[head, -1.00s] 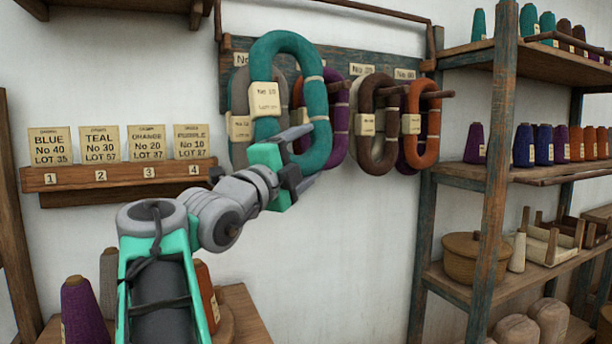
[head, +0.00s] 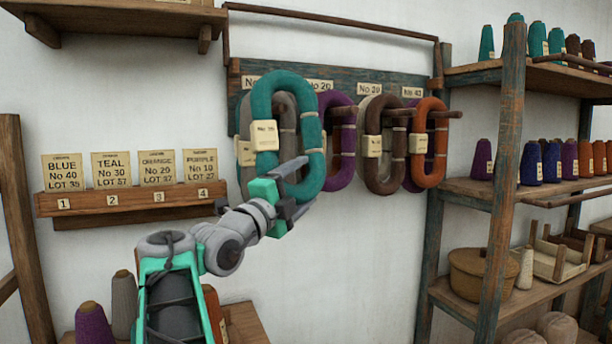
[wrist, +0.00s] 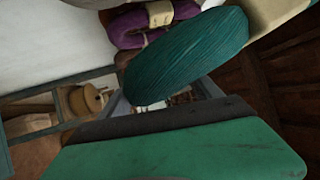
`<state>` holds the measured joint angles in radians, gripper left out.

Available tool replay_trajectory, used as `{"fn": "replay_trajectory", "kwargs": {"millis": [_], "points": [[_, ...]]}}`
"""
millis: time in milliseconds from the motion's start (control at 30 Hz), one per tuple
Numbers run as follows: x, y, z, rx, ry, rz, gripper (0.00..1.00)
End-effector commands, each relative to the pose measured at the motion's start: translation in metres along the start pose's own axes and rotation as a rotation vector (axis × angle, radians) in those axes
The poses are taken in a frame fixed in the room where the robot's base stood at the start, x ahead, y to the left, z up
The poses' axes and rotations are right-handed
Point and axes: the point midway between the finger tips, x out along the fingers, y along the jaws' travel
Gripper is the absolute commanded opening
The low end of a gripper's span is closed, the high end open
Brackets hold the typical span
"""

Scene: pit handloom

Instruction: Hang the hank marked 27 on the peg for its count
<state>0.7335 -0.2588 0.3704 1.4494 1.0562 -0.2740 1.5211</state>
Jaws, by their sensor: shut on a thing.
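A teal hank (head: 313,135) with a cream tag (head: 264,135) is held upright in front of the left end of the peg rail (head: 345,82). The tag's print is too small to read surely. My gripper (head: 298,188) is shut on the hank's lower right side. The hank also fills the middle of the wrist view (wrist: 190,55). It covers part of a grey hank (head: 245,120) and the leftmost rail label (head: 250,82). I cannot tell whether the teal hank is around a peg.
To the right hang a purple hank (head: 341,170), a brown hank (head: 374,180) and an orange hank (head: 437,110) on projecting pegs. A card ledge (head: 130,199) is on the wall at left. Shelves with cones (head: 500,190) stand at right. Cones (head: 93,325) stand low at left.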

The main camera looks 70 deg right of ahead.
Motion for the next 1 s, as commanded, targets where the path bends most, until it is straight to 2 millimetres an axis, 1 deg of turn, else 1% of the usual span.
{"fn": "replay_trajectory", "kwargs": {"millis": [33, 133, 1000], "points": [[0.003, -0.003, 0.003, -0.002, 0.0, 0.0, 0.1], [0.006, -0.003, 0.009, 0.0, 0.0, -0.001, 0.1], [0.034, 0.006, 0.056, -0.002, 0.0, 0.0, 0.1]]}}
